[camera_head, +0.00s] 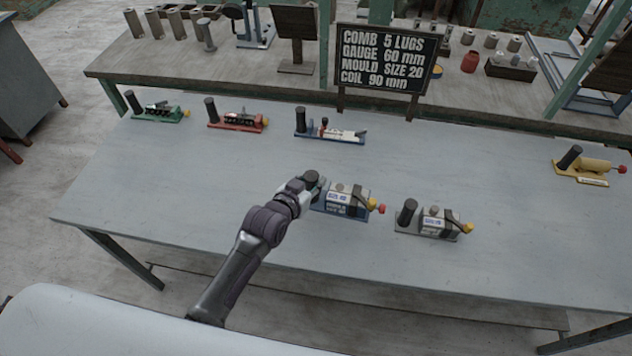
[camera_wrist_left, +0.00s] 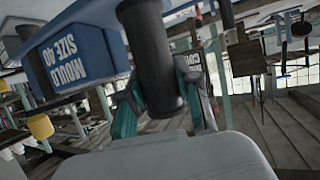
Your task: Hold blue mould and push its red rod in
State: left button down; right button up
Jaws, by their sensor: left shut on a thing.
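The blue mould (camera_head: 341,212) is near the middle of the front table, with a pale block on its blue base. A red knob (camera_head: 382,209) sticks out at its right end, beside a yellow knob (camera_head: 372,204). My left gripper (camera_head: 314,184) is shut on the mould's black upright handle at its left end. In the left wrist view the black handle (camera_wrist_left: 152,60) stands between the teal fingers, and the blue side (camera_wrist_left: 75,50) reads "MOULD SIZE 40". I cannot tell whether the base touches the table. My right gripper is not in view.
A grey mould (camera_head: 428,234) with a yellow knob stands close by on the right. Green (camera_head: 155,117), red (camera_head: 238,126) and blue (camera_head: 330,137) tools line the back, and a yellow one (camera_head: 582,178) is far right. A sign (camera_head: 386,60) reads "MOULD SIZE 20".

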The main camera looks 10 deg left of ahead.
pick_arm(q)
jog(key=shift+w+a+f+b, duration=0.25)
jog(key=shift+a+f+b, duration=0.15)
jog(key=shift+a+f, duration=0.1)
jog(key=shift+w+a+f+b, duration=0.2)
jog(key=shift+a+f+b, duration=0.2)
jog(key=shift+a, duration=0.1)
jog(key=shift+w+a+f+b, duration=0.35)
jog(key=shift+a+f+b, duration=0.5)
jog(key=shift+a+b, duration=0.1)
jog(key=shift+w+a+f+b, duration=0.35)
jog(key=shift+a+f+b, duration=0.5)
jog(key=shift+a+f, duration=0.1)
jog(key=shift+w+a+f+b, duration=0.35)
jog(key=shift+a+f+b, duration=0.45)
jog(key=shift+a+b, duration=0.15)
jog(key=shift+w+a+f, duration=0.1)
jog(key=shift+a, duration=0.15)
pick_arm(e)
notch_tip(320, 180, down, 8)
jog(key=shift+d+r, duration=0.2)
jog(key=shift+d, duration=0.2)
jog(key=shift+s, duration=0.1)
pick_arm(q)
jog(key=shift+f, duration=0.1)
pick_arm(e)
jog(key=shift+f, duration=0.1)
